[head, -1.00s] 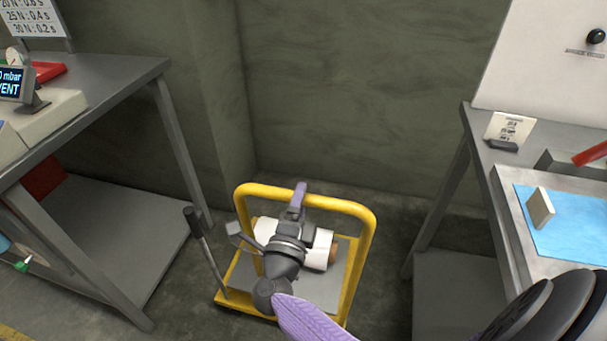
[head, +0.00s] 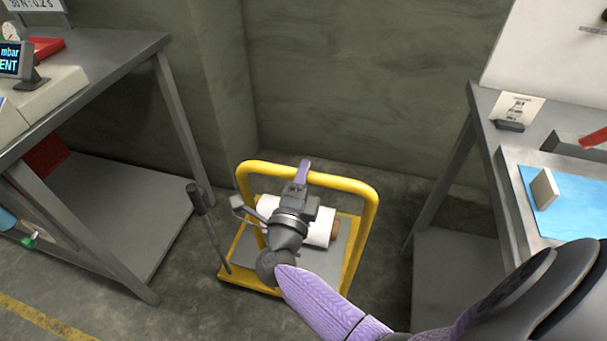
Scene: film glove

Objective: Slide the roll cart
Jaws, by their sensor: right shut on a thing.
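The yellow roll cart (head: 371,220) stands on the floor between two grey tables, near the back wall. It has a yellow tube handle and a grey deck, and a white roll (head: 320,226) with a brown core end lies on it. My right gripper (head: 302,172) reaches over the roll and is shut on the cart's top handle bar. Its wrist and purple arm hide part of the roll and deck. A grey lever with a dark grip (head: 198,200) stands at the cart's left side. My left gripper is out of view.
The left table (head: 110,62) has legs and a low shelf (head: 120,215) close to the cart's left. The right table (head: 500,165) bears a blue sheet (head: 570,212) and stands to the right. Bare floor lies around the cart, with a yellow line (head: 40,318) at lower left.

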